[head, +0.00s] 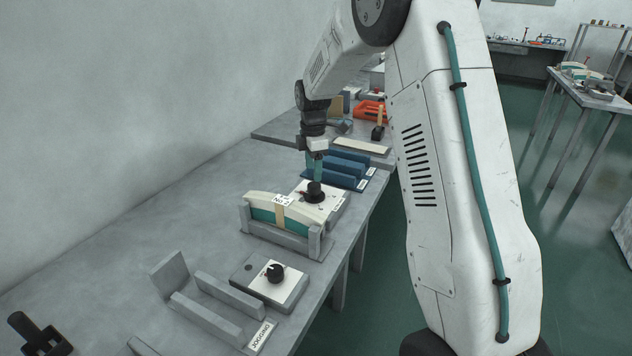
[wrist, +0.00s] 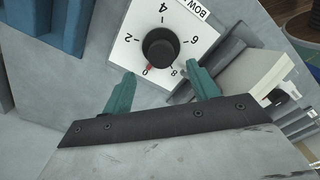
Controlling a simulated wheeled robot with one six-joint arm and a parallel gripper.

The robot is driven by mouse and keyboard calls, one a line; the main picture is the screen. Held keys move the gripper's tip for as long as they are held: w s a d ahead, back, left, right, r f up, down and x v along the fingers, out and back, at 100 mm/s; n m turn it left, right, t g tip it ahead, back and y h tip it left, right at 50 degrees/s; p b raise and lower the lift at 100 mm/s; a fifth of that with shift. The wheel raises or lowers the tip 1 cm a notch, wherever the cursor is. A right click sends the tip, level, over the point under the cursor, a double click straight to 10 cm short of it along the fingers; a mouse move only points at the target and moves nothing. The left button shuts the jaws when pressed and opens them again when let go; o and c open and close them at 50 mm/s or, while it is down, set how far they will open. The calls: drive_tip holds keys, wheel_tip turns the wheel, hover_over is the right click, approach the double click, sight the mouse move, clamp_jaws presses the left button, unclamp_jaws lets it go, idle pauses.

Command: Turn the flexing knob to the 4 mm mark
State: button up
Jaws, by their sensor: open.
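A round black knob (wrist: 160,47) stands on a white dial plate (wrist: 128,55) with the marks 0, 2, 4, 6 and 8 and a label reading "BOW", partly cut off. Its red pointer (wrist: 149,68) is at the 0 mark. The 4 mark is on the far side of the knob. My gripper (wrist: 162,77) is open and empty, its teal fingertips apart on the near side of the knob. In the head view, my gripper (head: 316,168) points down just above this knob (head: 315,191); whether they touch is hard to tell.
A second black knob (head: 275,273) on a grey box stands nearer on the bench. Between the two knobs, a grey holder (head: 284,240) carries a cream and green curved piece (head: 274,212). Blue blocks (head: 340,168) stand beyond.

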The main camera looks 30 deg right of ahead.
sight(314, 184)
wheel_tip(314, 184, down, 6)
drive_tip(key=shift+r, duration=0.15)
drive_tip(key=c, duration=1)
drive_tip(key=shift+d+r, duration=0.1)
drive_tip(key=shift+d, duration=0.2)
drive_tip(key=shift+a, duration=0.1)
